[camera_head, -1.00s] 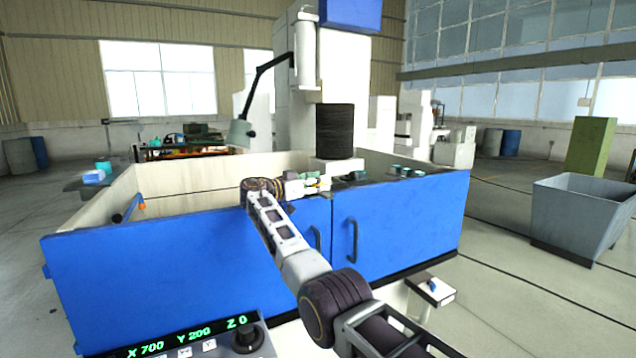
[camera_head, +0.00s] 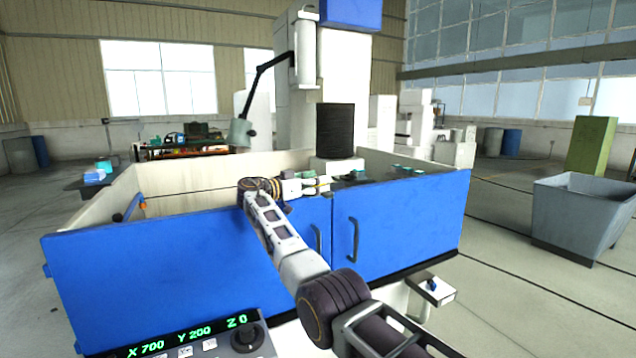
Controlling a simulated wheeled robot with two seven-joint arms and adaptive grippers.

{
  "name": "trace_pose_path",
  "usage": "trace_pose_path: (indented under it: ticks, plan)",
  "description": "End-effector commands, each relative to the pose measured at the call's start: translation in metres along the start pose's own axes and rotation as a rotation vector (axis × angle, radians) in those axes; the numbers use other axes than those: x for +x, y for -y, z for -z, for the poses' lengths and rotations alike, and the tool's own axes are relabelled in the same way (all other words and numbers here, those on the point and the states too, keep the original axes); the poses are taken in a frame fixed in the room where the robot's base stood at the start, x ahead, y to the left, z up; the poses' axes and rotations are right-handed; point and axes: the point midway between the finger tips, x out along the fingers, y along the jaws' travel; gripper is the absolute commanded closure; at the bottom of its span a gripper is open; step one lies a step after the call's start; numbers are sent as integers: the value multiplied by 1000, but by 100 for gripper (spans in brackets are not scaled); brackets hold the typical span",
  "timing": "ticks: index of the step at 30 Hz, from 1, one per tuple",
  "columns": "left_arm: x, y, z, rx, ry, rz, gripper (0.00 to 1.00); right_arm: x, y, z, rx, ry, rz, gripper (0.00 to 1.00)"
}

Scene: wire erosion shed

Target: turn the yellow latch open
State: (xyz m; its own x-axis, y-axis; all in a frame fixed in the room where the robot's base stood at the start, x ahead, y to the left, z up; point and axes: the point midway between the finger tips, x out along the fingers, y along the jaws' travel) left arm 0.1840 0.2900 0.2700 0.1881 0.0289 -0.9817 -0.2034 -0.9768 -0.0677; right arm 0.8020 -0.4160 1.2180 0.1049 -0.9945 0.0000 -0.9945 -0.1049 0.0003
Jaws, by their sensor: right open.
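My right arm comes in from the lower right and crosses in front of the blue tank doors. Its right gripper (camera_head: 322,184) lies over the top edge of the doors, pointing right, near the seam between them. It is open, and I see nothing held in it. A small yellowish patch shows at the gripper; it is too small to tell whether it is the yellow latch or part of the gripper. No other part of the latch can be made out. My left gripper is out of view.
The blue left door (camera_head: 180,275) and right door (camera_head: 410,225) carry dark handles. A black cylinder (camera_head: 335,130) stands behind the gripper. A control panel (camera_head: 190,340) is at the lower left. A grey bin (camera_head: 580,215) stands right, with free floor before it.

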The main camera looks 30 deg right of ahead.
Motion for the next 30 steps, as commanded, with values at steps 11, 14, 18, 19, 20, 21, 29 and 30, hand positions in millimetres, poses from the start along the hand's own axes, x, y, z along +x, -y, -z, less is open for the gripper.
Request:
trace_pose_path:
  ticks: [11, 14, 18, 19, 20, 21, 29, 30]
  plan:
    - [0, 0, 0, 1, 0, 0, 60, -49, 0, 0, 0, 0, 2, 38]
    - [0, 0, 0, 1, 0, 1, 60, -65, 1, 0, 0, 1, 2, 38]
    - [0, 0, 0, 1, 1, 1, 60, -84, 0, 1, 1, -1, 1, 38]
    - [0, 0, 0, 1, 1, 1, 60, -88, 0, 1, 1, 0, 1, 38]
    - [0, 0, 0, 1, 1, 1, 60, -92, 1, 1, 1, 0, 2, 38]
    - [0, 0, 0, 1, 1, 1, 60, -96, 1, 0, 0, 0, 1, 38]
    - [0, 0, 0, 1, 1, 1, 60, -110, 0, 0, 1, 0, 0, 38]
    - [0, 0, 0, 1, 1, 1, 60, -111, 0, 0, 1, 0, 0, 38]
